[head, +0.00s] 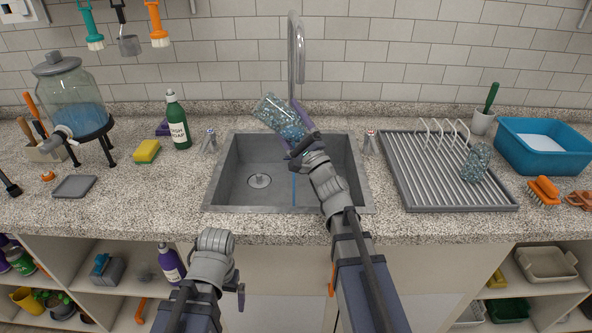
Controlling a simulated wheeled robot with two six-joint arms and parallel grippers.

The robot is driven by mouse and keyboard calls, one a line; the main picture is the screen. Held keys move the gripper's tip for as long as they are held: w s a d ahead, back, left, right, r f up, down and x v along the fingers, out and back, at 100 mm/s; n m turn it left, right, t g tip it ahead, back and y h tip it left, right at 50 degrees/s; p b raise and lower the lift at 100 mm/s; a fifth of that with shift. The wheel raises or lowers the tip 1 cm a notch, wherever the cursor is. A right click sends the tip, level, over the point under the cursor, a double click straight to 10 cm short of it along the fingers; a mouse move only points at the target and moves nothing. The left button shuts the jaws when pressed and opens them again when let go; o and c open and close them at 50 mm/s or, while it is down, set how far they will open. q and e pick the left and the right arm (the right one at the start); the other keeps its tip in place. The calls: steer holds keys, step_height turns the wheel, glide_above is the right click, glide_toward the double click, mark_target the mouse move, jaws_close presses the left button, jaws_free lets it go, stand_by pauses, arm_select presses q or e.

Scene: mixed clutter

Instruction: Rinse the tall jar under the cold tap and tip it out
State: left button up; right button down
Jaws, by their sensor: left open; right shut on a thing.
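A speckled blue-green glass jar (279,115) is tilted in the air above the sink (218,185), one end up to the left. My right gripper (301,143) is shut on its lower right end. The curved tap spout (297,45) rises behind it. A thin blue stream (294,188) shows in the sink below the jar; whether it comes from the tap or the jar is hidden. A tap handle (209,141) stands left of the sink, and a red-marked handle (369,142) right of it. My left gripper (240,297) is open and empty, low before the counter.
A ribbed drying rack (430,185) at the right holds a similar speckled vessel (476,161). A blue basin (545,150) stands beyond it. Green soap bottle (177,120), yellow sponge (146,151) and a water dispenser (70,95) stand left. The front counter strip is clear.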

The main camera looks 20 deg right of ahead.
steer(key=shift+d+r+m+t+h, duration=0.15)
steer(key=shift+r+m+t+h, duration=0.6)
steer(key=shift+m, duration=0.55)
steer(key=shift+s+m+t+h+b, duration=0.1)
steer(key=shift+m+t+h+b, duration=0.15)
steer(key=shift+m+t+b, duration=0.2)
steer(key=shift+d+r, duration=0.1)
steer(key=shift+r, duration=0.1)
steer(key=shift+f+n+g+y+p, duration=0.15)
steer(key=shift+n+g+y+p, duration=0.3)
steer(key=shift+n, duration=0.2)
steer(key=shift+a+f+n+g+y, duration=0.25)
steer(key=shift+f+n+g+y, duration=0.25)
steer(key=shift+f+n+g, duration=0.3)
steer(key=shift+a+f+n+g+y, duration=0.2)
steer(key=shift+f+n+g+y, duration=0.35)
steer(key=shift+n, duration=0.45)
steer(key=shift+f, duration=0.1)
